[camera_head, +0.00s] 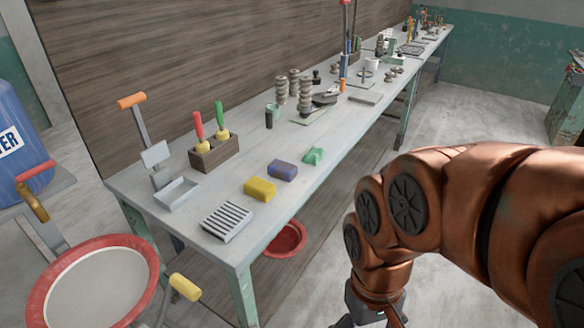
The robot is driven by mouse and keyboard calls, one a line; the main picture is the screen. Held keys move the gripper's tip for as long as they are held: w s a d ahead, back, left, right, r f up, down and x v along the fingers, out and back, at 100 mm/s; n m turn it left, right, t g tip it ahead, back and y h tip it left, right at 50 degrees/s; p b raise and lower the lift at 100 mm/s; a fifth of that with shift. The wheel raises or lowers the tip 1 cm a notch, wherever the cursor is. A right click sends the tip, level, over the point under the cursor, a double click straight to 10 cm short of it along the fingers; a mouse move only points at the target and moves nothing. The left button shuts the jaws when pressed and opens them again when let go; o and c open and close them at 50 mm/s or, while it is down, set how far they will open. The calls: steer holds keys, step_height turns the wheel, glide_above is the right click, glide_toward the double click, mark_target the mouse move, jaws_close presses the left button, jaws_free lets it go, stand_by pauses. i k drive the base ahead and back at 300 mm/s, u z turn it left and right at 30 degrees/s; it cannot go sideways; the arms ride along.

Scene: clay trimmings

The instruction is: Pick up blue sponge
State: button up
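The blue sponge (283,170) lies on the light grey workbench (180,228) near its front edge. It looks purplish blue and sits between a yellow sponge (260,189) and a green sponge (313,156), apart from both. My gripper (362,322) shows only in part at the bottom edge of the picture, under my copper arm. It is off the front of the bench, to the right of the blue sponge and nearer to me. Its fingertips are cut off, so I cannot tell whether it is open or shut.
A ridged grey rack (226,222) and a wooden block (213,154) with colored-handled tools stand left of the sponges. A grey tray (177,193) is further left. A red basin (287,239) is below the bench. A red-rimmed bowl (146,254) is front left.

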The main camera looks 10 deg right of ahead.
mark_target(281, 170)
steer(key=z, duration=0.35)
steer(key=k, duration=0.2)
steer(key=u, duration=1.05)
steer(key=i, duration=0.95)
steer(key=u, duration=0.2)
